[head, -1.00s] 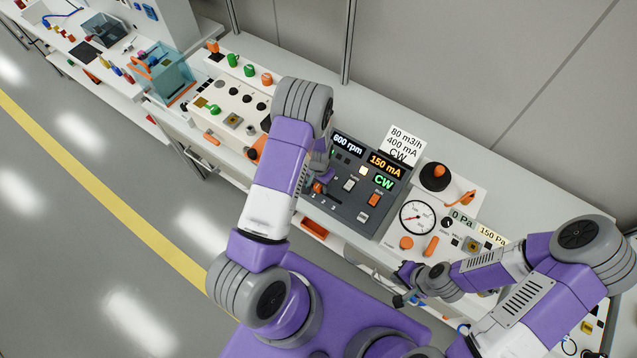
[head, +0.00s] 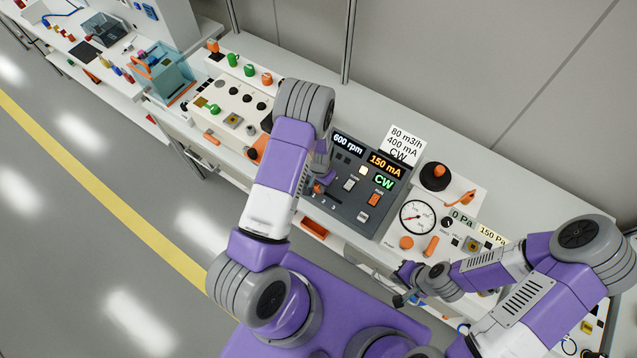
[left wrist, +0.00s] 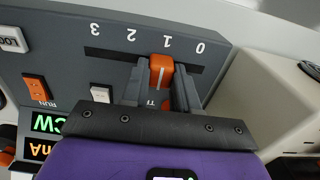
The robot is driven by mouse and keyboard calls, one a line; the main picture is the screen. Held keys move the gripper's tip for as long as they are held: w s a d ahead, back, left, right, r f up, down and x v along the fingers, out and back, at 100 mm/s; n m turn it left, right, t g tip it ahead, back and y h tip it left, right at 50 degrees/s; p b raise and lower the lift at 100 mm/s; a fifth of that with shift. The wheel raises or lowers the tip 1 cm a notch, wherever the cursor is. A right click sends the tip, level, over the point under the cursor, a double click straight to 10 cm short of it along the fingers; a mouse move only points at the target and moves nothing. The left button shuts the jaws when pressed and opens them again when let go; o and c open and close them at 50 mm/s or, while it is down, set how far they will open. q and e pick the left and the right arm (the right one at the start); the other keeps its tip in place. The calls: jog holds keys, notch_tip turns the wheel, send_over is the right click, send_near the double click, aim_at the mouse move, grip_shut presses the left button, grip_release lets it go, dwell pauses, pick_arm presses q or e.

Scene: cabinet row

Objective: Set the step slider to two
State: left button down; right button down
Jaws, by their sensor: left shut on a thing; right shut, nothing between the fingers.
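The step slider's orange knob (left wrist: 161,65) stands in a dark slot (left wrist: 110,55) on the grey panel (left wrist: 60,65). In the left wrist view the scale reads 3, 2, 1, 0 from left to right, upside down, and the knob is level with the 1. My left gripper (left wrist: 161,80) is shut on the knob, one finger on each side. In the head view my left gripper (head: 319,184) is at the panel's left part, and my arm partly hides the slider. My right gripper (head: 402,297) is shut and empty, in front of the bench.
The panel's displays (head: 384,165) read 600 rpm, 150 mA and CW. A card (head: 404,143) behind it reads 80 m3/h, 400 mA, CW. A white gauge panel (head: 417,216) stands right of it, and a cream box (head: 235,105) with several knobs stands left.

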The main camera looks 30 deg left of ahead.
aim_at(328, 195)
pick_arm(q)
jog(key=d, duration=0.4)
jog(key=shift+s, duration=0.1)
jog(key=shift+a, duration=0.1)
jog(key=c, duration=0.8)
grip_release()
jog(key=shift+c, duration=0.2)
jog(key=shift+r, duration=0.1)
notch_tip(328, 195, up, 8)
jog(key=shift+f, duration=0.25)
